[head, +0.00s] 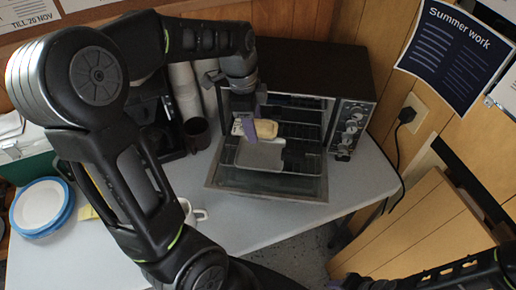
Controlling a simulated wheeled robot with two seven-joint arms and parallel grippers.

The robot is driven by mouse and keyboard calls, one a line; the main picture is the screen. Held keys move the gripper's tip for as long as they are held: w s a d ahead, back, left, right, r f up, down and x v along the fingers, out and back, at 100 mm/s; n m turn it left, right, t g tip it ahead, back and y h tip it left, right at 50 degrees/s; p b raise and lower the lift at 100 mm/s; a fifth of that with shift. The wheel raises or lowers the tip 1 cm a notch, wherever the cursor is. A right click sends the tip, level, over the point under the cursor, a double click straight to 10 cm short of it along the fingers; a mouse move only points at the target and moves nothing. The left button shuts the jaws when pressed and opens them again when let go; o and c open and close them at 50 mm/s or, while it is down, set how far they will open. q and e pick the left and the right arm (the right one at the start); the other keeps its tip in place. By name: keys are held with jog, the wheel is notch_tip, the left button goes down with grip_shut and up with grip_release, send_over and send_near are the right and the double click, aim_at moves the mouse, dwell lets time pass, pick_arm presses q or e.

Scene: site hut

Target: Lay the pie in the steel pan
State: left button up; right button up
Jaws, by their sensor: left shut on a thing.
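My left gripper (255,124) reaches in at the open front of a toaster oven. It is shut on a small pale golden pie (266,129), with a purple finger showing beside it. The pie is just above the steel pan (261,156), a flat grey pan at the oven's opening. I cannot tell whether the pie touches the pan. The gripper hides part of the pie's left side. My right gripper is out of view; only part of my right arm shows at the bottom right.
The toaster oven (318,70) has its glass door (268,186) folded down over the table (340,188). Stacked cups (185,88), a dark mug (197,133) and a white mug (190,212) stand to the left. Blue-rimmed plates (41,206) lie far left. A cable (397,160) hangs on the right.

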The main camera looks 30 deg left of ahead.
pick_arm(q)
send_over(257, 154)
jog(key=f, duration=0.5)
jog(key=shift+s+a+f, duration=0.1)
jog(key=shift+s+a, duration=0.15)
jog(key=shift+a, duration=0.05)
jog(key=shift+f+p, duration=0.35)
jog(key=shift+f, duration=1.55)
jog(key=shift+f, duration=0.2)
jog(key=o, duration=1.2)
jog(key=shift+r, duration=0.1)
jog(key=shift+c, duration=0.2)
jog(key=shift+r, duration=0.1)
